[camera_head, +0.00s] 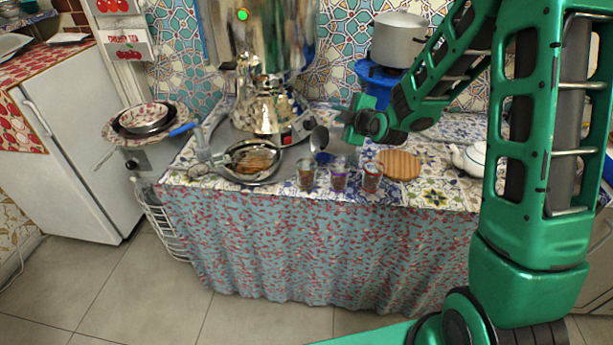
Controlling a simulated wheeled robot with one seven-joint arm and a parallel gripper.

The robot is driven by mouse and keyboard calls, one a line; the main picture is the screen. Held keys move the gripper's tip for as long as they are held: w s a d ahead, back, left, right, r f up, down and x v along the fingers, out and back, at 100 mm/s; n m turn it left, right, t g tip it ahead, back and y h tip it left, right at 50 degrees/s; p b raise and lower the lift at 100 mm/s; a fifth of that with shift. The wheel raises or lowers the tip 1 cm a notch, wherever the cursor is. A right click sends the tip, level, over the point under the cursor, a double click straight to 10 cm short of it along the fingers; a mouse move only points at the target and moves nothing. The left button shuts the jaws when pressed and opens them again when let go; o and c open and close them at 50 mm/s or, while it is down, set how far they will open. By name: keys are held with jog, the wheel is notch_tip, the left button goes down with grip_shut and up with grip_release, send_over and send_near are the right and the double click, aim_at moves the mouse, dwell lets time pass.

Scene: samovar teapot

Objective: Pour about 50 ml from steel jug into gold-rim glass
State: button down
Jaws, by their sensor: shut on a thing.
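My gripper (344,126) is over the back middle of the table, shut on a small shiny steel thing that appears to be the steel jug (318,139). The jug is just left of the fingers, above and behind the glasses. It is too small in view to tell its tilt or contents. Three small patterned glasses stand in a row near the table's front edge: a left glass (307,177), a middle glass (339,179) and a right glass (372,179). I cannot tell which has the gold rim, or see any liquid.
A large samovar with a shiny teapot (264,108) stands behind left. A metal tray (232,176) lies left of the glasses. A round wooden board (399,165) lies to the right, with a white teapot (470,158) farther right. A pot (398,40) stands on a blue support behind.

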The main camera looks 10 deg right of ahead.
jog(key=shift+s+a+r+n+p, duration=0.1)
jog(key=shift+s+a+n+p, duration=0.2)
jog(key=shift+p, duration=0.7)
jog(key=shift+a+n+h, duration=0.3)
jog(key=shift+a, duration=0.1)
dwell(1.9)
jog(key=shift+w+d+m, duration=0.3)
jog(key=shift+d+m, duration=0.3)
jog(key=shift+d, duration=0.15)
jog(key=shift+w+d+m+y, duration=0.15)
jog(key=shift+d+m+y, duration=0.15)
jog(key=shift+m+y, duration=0.1)
jog(key=shift+w+d+r+m+g+y, duration=0.2)
jog(key=shift+d+m+g+y, duration=0.1)
jog(key=shift+m+g, duration=0.15)
jog(key=shift+r+m+y, duration=0.2)
jog(key=shift+m+y, duration=0.05)
jog(key=shift+y, duration=0.05)
jog(key=shift+w+d+f+m+g+b, duration=0.15)
jog(key=shift+f+m+g+b, duration=0.15)
jog(key=shift+b, duration=0.2)
